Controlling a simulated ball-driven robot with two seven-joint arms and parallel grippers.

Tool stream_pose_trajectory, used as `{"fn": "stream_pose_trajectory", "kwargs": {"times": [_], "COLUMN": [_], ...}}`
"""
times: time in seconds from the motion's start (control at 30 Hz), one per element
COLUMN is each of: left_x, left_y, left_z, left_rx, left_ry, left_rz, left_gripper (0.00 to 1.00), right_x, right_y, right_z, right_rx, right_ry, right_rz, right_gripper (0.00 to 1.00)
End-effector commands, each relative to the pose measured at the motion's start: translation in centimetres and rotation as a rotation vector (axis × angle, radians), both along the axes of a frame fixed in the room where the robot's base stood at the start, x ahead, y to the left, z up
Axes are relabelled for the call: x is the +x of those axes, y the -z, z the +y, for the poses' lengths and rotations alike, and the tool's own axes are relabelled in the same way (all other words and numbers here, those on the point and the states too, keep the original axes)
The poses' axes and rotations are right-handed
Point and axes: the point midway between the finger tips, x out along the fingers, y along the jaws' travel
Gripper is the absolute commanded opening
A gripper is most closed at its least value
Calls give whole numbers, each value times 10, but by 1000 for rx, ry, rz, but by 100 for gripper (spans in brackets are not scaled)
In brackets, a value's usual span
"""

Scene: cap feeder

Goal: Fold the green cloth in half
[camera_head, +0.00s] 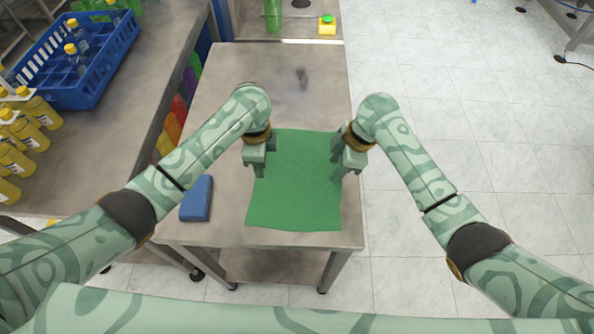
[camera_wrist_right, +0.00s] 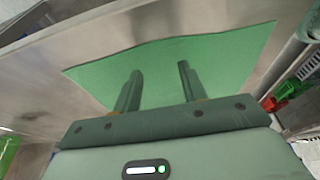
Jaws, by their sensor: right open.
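The green cloth (camera_head: 293,200) lies spread out flat, in one layer as far as I can see, on the metal table. My right gripper (camera_head: 339,180) is over the cloth's right edge, pointing down. In the right wrist view its two fingers (camera_wrist_right: 158,70) stand apart with nothing between them, and the cloth (camera_wrist_right: 235,58) lies beyond them. My left gripper (camera_head: 255,172) is at the cloth's left edge, toward its far half. Its fingertips are too small to tell whether they are apart or touch the cloth.
The metal table (camera_head: 225,130) has bare room beyond the cloth. A blue block-like item (camera_head: 196,199) lies on its left part. A blue crate with bottles (camera_head: 92,88) and several yellow bottles (camera_head: 14,150) stand on the left counter. A yellow box with a green button (camera_head: 327,25) is at the back.

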Motion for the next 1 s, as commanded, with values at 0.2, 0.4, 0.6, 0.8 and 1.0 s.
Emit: {"fn": "stream_pose_trajectory", "kwargs": {"times": [0.2,0.4,0.6,0.8,1.0], "left_x": [0,0,0,0,0], "left_y": [17,18,24,22,22], "left_z": [0,0,0,0,0], "left_rx": [0,-1,-1,0,0], "left_ry": [0,0,0,0,0], "left_rz": [-1,-2,0,0,1], "left_gripper": [42,42,40,13,0], "right_x": [0,0,-1,-1,-1], "right_y": [17,18,24,22,23], "right_z": [1,0,0,0,0], "right_rx": [1,0,0,-1,-1], "right_ry": [0,-1,-1,-1,-1], "right_rz": [0,-1,2,2,2], "right_gripper": [42,42,40,13,0]}}
